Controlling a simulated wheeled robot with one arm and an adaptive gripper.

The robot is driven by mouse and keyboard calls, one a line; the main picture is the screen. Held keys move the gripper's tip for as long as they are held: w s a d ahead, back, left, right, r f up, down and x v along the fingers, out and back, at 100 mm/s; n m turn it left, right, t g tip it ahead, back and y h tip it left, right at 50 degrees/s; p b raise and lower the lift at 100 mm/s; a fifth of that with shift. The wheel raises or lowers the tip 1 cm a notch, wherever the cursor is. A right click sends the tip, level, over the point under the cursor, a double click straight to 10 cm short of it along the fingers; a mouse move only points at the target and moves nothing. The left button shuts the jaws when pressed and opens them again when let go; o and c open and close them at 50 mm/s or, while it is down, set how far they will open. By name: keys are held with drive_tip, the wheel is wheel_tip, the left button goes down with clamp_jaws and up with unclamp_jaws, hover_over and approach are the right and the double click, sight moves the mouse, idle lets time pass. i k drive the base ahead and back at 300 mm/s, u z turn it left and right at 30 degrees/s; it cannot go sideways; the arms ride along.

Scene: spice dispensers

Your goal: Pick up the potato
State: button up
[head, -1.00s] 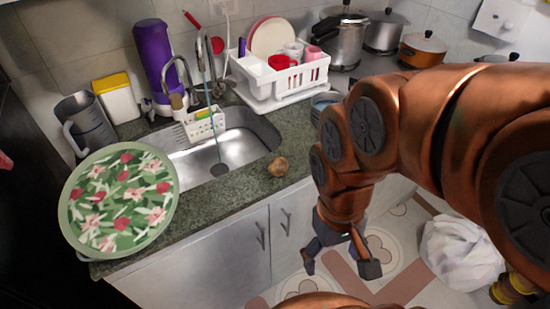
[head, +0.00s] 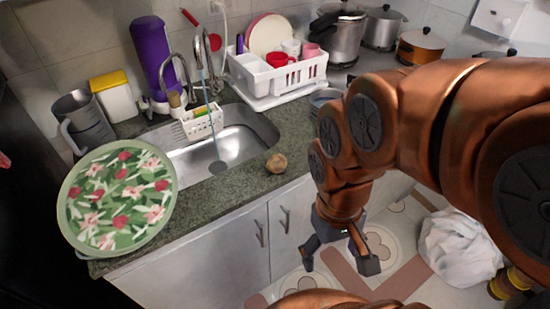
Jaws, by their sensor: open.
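The potato (head: 276,163) is a small round brown thing. It sits on the dark green granite counter (head: 222,196), close to the front edge and right of the sink. My gripper (head: 338,266) hangs below counter height in front of the cabinet doors, to the right of the potato and lower in the picture. Its fingers are spread and nothing is between them. The gripper is apart from the potato. No part of the potato is hidden.
The sink (head: 222,143) lies behind and left of the potato. A round floral tray (head: 118,197) covers the counter's left end. A white dish rack (head: 275,72) and pots (head: 383,28) stand at the back. A white bag (head: 460,250) lies on the floor at right.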

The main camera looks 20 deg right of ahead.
sight(276, 165)
drive_tip(key=z, duration=1.15)
drive_tip(key=k, duration=1.3)
drive_tip(key=u, duration=1.7)
drive_tip(key=i, duration=0.5)
